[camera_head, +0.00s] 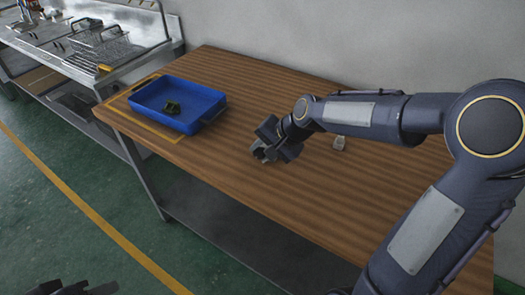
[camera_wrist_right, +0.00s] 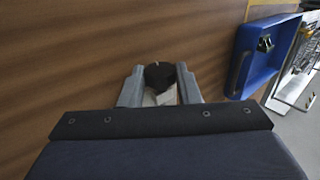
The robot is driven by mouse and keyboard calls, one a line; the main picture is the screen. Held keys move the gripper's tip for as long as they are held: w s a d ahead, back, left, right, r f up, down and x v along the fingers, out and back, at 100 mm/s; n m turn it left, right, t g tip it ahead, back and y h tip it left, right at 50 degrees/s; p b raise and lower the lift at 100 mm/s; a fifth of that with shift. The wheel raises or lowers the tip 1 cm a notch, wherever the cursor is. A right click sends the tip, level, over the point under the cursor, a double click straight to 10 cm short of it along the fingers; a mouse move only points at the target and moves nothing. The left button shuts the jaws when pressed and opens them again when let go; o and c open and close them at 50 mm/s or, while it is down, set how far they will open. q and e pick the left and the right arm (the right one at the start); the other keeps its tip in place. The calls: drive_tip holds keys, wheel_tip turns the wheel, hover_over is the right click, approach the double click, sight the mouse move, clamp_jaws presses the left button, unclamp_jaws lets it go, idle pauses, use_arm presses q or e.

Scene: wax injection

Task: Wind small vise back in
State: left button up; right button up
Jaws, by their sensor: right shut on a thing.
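My right gripper (camera_head: 264,152) is low over the middle of the wooden table, near its front edge. In the right wrist view its two grey fingers (camera_wrist_right: 160,92) are shut on a small dark piece with a pale part (camera_wrist_right: 160,75). The fingers hide much of this piece, and I cannot tell for sure whether it belongs to the small vise. A small pale grey item (camera_head: 339,144) stands on the table behind my right forearm, too small to identify. Part of my left gripper (camera_head: 78,288) shows at the bottom left edge, and its jaw state is unclear.
A blue tray (camera_head: 213,115) with a small dark green item (camera_head: 172,107) in it sits at the table's left end. It also shows in the right wrist view (camera_wrist_right: 240,60). A metal counter with wire baskets (camera_head: 100,48) stands beyond. The wooden table (camera_head: 215,155) is mostly clear.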

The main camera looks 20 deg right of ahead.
drive_tip(key=o, duration=1)
drive_tip(key=v, duration=0.7)
drive_tip(key=shift+s+d+r, duration=0.15)
drive_tip(key=shift+d+r, duration=0.05)
drive_tip(key=shift+r, duration=0.1)
